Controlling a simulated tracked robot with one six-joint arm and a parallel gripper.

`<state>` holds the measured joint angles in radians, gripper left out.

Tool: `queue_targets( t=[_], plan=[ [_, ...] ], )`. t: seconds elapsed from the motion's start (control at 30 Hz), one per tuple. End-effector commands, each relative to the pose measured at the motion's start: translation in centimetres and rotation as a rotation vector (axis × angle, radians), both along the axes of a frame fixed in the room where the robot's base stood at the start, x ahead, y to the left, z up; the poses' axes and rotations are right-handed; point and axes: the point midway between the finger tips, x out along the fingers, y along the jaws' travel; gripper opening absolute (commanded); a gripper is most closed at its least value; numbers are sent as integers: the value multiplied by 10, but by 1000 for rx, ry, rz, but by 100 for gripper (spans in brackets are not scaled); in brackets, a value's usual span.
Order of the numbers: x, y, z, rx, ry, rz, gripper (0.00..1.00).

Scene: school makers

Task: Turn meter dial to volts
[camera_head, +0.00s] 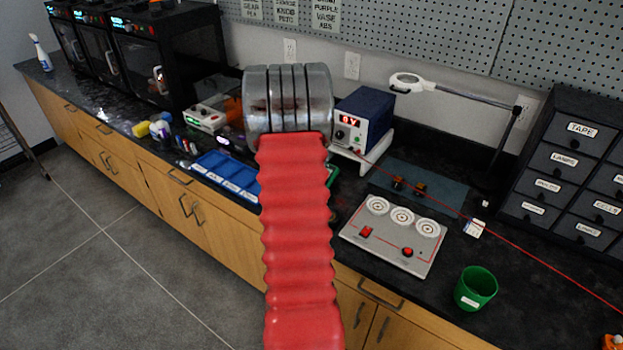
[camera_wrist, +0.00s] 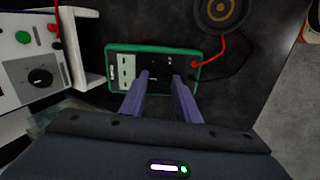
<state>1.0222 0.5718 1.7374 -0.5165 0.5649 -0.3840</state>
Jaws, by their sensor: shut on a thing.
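The meter (camera_wrist: 120,49), a dark-faced unit in a green case, lies on the black bench in the wrist view. A red lead and a black lead leave its right end. My gripper (camera_wrist: 161,78) reaches over the middle of the meter, its two purple fingers closed in around the dial. The dial itself and its pointer cannot be made out between the fingers, so its setting cannot be read. In the head view my arm hides the gripper and nearly all of the meter; only a bit of green edge (camera_head: 332,174) shows to the right of my arm.
The blue power supply (camera_head: 365,112) on a white stand is close to the meter; its knob panel (camera_wrist: 35,75) fills the wrist view's left. A grey lamp board (camera_head: 372,245), green cup (camera_head: 476,288) and blue tray (camera_head: 225,171) are on the bench. A red lead crosses rightward.

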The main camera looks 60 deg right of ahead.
Motion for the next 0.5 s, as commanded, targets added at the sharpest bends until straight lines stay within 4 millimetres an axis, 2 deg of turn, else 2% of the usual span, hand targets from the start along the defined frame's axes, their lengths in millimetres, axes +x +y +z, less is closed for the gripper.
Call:
queue_targets(
  t=[0.5],
  plan=[
    [0, -1, 1, -25, -161, -364, 7]
  ],
)
